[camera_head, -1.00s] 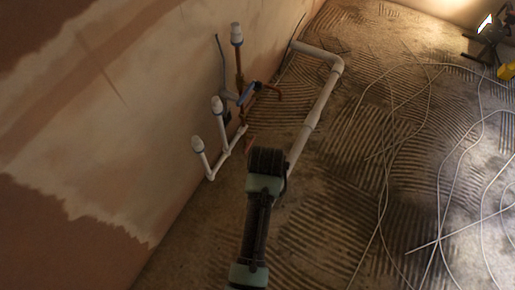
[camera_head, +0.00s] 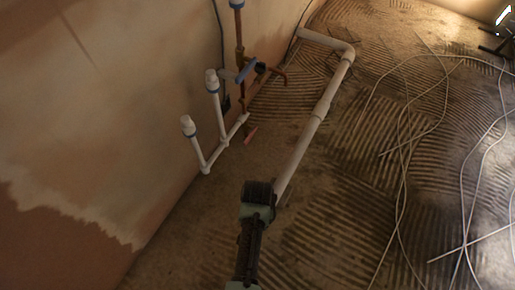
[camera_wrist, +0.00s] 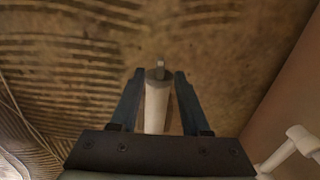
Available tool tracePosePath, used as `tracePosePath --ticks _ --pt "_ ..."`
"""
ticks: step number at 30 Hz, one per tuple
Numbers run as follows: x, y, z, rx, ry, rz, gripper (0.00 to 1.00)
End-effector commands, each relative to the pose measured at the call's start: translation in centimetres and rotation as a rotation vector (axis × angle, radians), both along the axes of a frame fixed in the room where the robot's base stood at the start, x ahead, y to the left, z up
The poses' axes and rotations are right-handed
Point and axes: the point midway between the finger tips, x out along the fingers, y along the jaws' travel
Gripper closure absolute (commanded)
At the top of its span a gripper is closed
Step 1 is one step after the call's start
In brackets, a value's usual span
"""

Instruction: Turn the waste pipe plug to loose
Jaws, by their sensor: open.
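The white waste pipe (camera_head: 305,150) runs along the floor from the wall and bends toward me. Its near end is beside my dark wrist in the head view. In the wrist view the pipe (camera_wrist: 156,108) points up the picture. The plug (camera_wrist: 159,75) is at its far end, with a small grey tab standing on it. My gripper (camera_wrist: 158,74) is open, with one dark finger on each side of the plug and a gap on both sides. I cannot tell how deep the fingers reach. In the head view my arm hides the fingers and plug.
White capped pipes (camera_head: 218,105) and copper pipework with blue levers (camera_head: 246,70) stand by the plaster wall (camera_head: 120,100) on the left. Loose pale cables (camera_head: 405,150) lie on the ridged floor to the right. The floor between is mostly clear.

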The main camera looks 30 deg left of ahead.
Motion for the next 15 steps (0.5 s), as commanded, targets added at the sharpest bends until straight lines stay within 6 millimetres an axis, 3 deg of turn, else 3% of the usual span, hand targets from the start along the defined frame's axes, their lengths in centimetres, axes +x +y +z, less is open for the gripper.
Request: tracePosePath --ticks 1,6,15 --pt "0.0 0.0 -1.5 0.0 -0.001 0.0 0.54" --pt "0.0 0.0 -3.5 0.0 -0.001 0.0 0.54" --pt "0.1 0.0 -4.5 0.001 -0.002 0.0 0.54"
